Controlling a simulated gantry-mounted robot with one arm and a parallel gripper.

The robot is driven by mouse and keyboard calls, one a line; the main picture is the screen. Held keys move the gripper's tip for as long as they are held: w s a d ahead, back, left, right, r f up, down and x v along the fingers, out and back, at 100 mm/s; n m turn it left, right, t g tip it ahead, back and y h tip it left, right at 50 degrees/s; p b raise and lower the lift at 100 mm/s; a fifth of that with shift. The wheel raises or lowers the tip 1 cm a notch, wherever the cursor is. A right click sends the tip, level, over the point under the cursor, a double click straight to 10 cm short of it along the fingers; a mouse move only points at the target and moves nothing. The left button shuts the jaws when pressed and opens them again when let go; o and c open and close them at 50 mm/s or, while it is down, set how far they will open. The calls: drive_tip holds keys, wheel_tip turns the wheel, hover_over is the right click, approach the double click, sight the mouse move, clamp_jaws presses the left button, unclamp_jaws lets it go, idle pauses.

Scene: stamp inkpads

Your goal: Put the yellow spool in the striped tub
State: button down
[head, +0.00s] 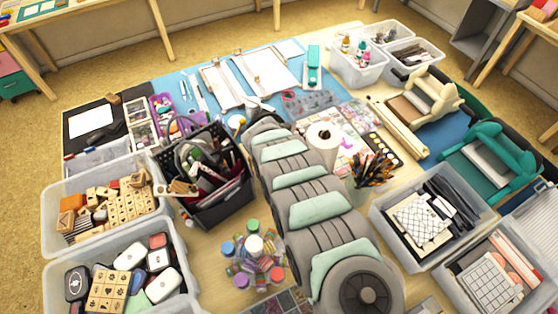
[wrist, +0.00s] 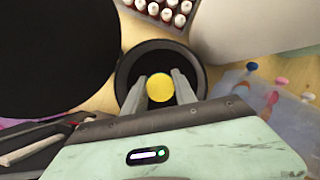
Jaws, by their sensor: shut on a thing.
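In the wrist view, the yellow spool (wrist: 159,88) shows as a round yellow end between the two grey fingers of my gripper (wrist: 161,82), which is shut on it. Behind the spool is a dark round container (wrist: 126,77), seen from above. The spool appears inside the outline of its rim; I cannot tell how high or deep it sits. No stripes show on this container from here, so I cannot confirm that it is the striped tub. In the head view my arm hides the gripper tips, the spool and this container.
In the wrist view, a rack of small capped bottles (wrist: 160,10) is just beyond the container. A clear box (wrist: 240,105) is at right. In the head view, a dark basket (head: 222,208) of tools and a white paper roll (head: 323,145) flank my arm. The table is crowded.

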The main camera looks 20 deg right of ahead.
drive_tip(key=shift+f, duration=0.1)
drive_tip(key=c, duration=1)
unclamp_jaws()
drive_tip(key=shift+r, duration=0.3)
drive_tip(key=p+v, duration=0.6)
drive_tip(key=v, duration=0.5)
drive_tip(key=shift+a+r, duration=0.15)
drive_tip(key=shift+r, duration=0.2)
drive_tip(key=shift+s, duration=0.1)
